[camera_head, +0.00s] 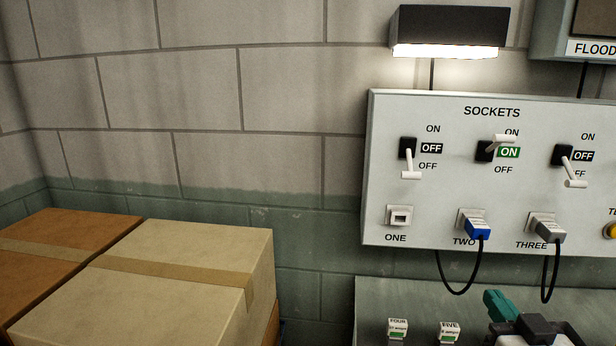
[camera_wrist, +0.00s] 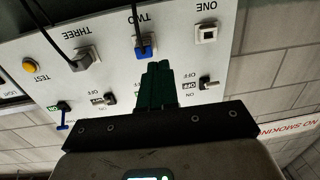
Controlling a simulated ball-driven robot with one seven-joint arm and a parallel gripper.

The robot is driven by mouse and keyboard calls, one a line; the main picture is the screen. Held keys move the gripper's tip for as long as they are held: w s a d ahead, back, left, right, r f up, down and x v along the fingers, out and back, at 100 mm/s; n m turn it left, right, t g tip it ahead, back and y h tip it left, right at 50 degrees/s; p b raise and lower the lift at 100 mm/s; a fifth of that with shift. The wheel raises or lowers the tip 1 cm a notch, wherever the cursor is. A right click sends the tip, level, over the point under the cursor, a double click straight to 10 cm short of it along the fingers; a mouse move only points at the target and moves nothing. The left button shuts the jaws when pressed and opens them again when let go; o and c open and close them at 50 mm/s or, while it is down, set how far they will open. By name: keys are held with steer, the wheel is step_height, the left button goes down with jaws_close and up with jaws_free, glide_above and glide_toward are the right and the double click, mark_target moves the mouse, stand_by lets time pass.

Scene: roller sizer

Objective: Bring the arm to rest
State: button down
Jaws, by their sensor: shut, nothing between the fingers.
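My gripper (camera_head: 498,304) is low at the right in the head view, its green fingers above the grey bench top below the panel. In the wrist view my gripper (camera_wrist: 155,72) shows its green fingers together and empty, with the sockets panel beyond, turned upside down. The sockets panel (camera_head: 450,185) is on the wall. Lever one (camera_head: 409,163) is down with OFF lit, lever two (camera_head: 496,143) is up with ON lit green, and lever three (camera_head: 568,168) is down with OFF lit. Any gap between the fingertips and the panel is hard to judge.
Socket one (camera_head: 399,217) is empty. A blue plug (camera_head: 477,228) is in socket two and a grey plug (camera_head: 548,232) in socket three, their black cables hanging down. Two small labelled blocks, FOUR (camera_head: 398,329) and FIVE (camera_head: 449,332), stand on the bench. Cardboard boxes (camera_head: 180,250) are at left.

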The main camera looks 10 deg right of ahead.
steer(key=s+a+f+g+y, duration=0.1)
steer(key=s+f+g, duration=0.25)
steer(key=f, duration=0.35)
steer(key=s+a+f+n+g+y, duration=0.1)
steer(key=s+a+f+g, duration=0.1)
steer(key=s+f, duration=0.35)
steer(key=s+a+f+g+y, duration=0.1)
steer(key=s+f+g, duration=0.15)
steer(key=f, duration=0.65)
steer(key=s+a+f+g, duration=0.2)
steer(key=s+f+g, duration=0.2)
steer(key=s, duration=0.4)
steer(key=s+a+f+g, duration=0.1)
steer(key=s+f+g, duration=0.3)
steer(key=s, duration=0.4)
steer(key=shift+s+a+f+n+y, duration=0.15)
steer(key=shift+a+f+n+y, duration=0.25)
steer(key=shift+f, duration=0.5)
